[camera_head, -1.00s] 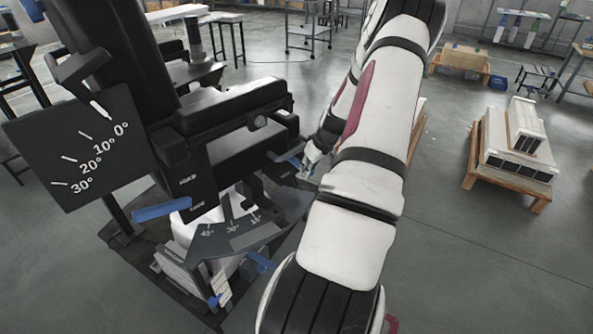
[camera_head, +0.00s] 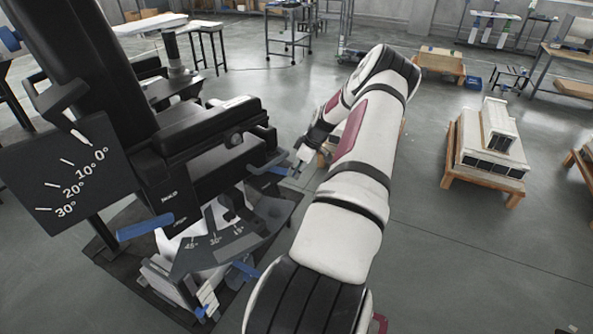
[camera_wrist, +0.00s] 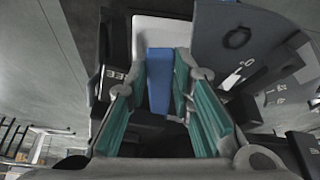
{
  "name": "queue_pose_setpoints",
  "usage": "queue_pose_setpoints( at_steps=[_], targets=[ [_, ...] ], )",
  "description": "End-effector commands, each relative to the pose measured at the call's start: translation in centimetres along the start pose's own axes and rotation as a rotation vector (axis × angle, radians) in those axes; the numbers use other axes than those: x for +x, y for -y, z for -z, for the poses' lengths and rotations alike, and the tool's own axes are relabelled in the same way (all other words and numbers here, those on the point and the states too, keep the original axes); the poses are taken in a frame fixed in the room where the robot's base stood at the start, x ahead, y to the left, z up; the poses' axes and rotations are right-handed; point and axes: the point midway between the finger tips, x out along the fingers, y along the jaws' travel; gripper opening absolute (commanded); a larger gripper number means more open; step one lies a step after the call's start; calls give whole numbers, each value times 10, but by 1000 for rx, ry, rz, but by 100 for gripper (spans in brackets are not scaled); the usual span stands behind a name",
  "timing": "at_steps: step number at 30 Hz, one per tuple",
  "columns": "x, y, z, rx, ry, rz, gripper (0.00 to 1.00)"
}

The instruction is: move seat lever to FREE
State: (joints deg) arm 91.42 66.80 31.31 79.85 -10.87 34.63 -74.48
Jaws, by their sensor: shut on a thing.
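A second blue lever (camera_head: 146,226) sits at the seat's front left, apart from my gripper.
A dark plate marked in degrees (camera_head: 60,170) hangs at the left, and a lower scale plate (camera_head: 225,240) sits below the seat. A wooden pallet with white units (camera_head: 487,150) stands at the right.

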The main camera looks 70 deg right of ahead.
Motion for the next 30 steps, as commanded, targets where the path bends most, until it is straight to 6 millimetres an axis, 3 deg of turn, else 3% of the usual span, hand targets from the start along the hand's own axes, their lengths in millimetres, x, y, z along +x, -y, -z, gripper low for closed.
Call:
queue_pose_setpoints(
  at_steps=[8, 9, 12, 23, 30],
  targets=[
    [0, -1, 0, -8, 1, -3, 0],
    [0, -1, 0, -8, 1, -4, 24],
    [0, -1, 0, -7, 1, -4, 42],
    [-4, -1, 0, -4, 1, -3, 42],
    [-41, -2, 0, -3, 0, -6, 42]
  ],
)
